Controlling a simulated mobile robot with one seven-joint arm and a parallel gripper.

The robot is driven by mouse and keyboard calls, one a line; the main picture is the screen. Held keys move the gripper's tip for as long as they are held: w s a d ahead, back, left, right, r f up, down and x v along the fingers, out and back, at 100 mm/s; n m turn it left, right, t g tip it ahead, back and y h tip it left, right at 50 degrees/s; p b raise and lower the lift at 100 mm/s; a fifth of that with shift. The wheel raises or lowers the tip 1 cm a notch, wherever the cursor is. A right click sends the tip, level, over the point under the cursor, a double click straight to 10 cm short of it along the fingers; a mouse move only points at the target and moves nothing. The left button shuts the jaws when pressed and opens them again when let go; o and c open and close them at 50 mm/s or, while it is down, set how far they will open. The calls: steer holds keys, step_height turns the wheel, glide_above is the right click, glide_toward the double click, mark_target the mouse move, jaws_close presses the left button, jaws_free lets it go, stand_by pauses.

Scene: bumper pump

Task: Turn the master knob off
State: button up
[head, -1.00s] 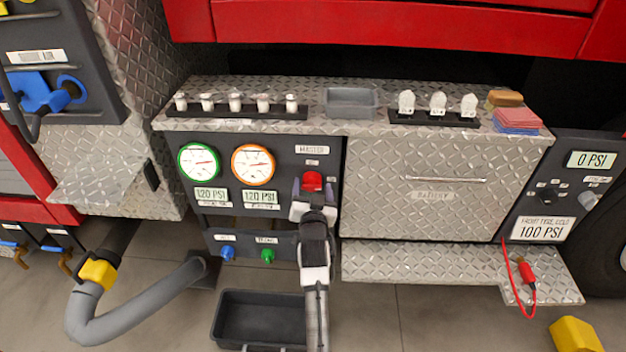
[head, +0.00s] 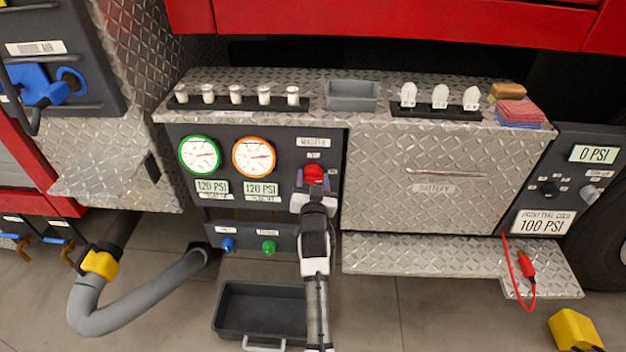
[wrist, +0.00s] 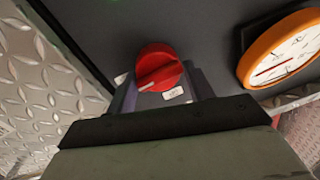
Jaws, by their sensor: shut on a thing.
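The red master knob (head: 313,174) sits on the dark panel under the MASTER label (head: 313,142). In the wrist view the knob (wrist: 158,68) shows a raised bar with a white mark toward its lower left. My gripper (head: 313,187) is at the knob, its fingers on either side of it and shut on it. In the wrist view the gripper's fingers (wrist: 160,88) reach up to the knob, and its dark body covers the lower middle. A small white label (wrist: 173,93) beside the knob is too small to read.
A green-rimmed gauge (head: 200,155) and an orange-rimmed gauge (head: 254,157) are left of the knob. Blue (head: 228,244) and green (head: 268,248) knobs sit below. The battery drawer (head: 440,185) is to the right. A dark tray (head: 260,310) lies on the floor beside my arm.

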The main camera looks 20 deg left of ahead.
steer(key=n, duration=0.1)
steer(key=n+p, duration=0.1)
steer(key=n, duration=0.1)
steer(key=shift+w+d+r+n, duration=0.1)
steer(key=shift+d+r+n, duration=0.05)
steer(key=shift+n, duration=0.15)
steer(key=n+p, duration=0.2)
steer(key=n, duration=0.3)
steer(key=shift+r+h+p, duration=0.1)
steer(key=shift+h+p, duration=0.25)
steer(key=shift+h, duration=0.05)
steer(key=n+p, duration=0.1)
steer(key=n, duration=0.3)
steer(key=shift+h+p, duration=0.3)
steer(key=shift+p, duration=0.1)
steer(key=shift+a+n+p, duration=0.2)
steer(key=shift+n+p, duration=0.4)
steer(key=shift+n, duration=1.3)
steer(key=o, duration=0.8)
steer(key=shift+c, duration=0.2)
steer(key=shift+o, duration=0.7)
steer(key=shift+a+f, duration=0.1)
steer(key=shift+f, duration=0.1)
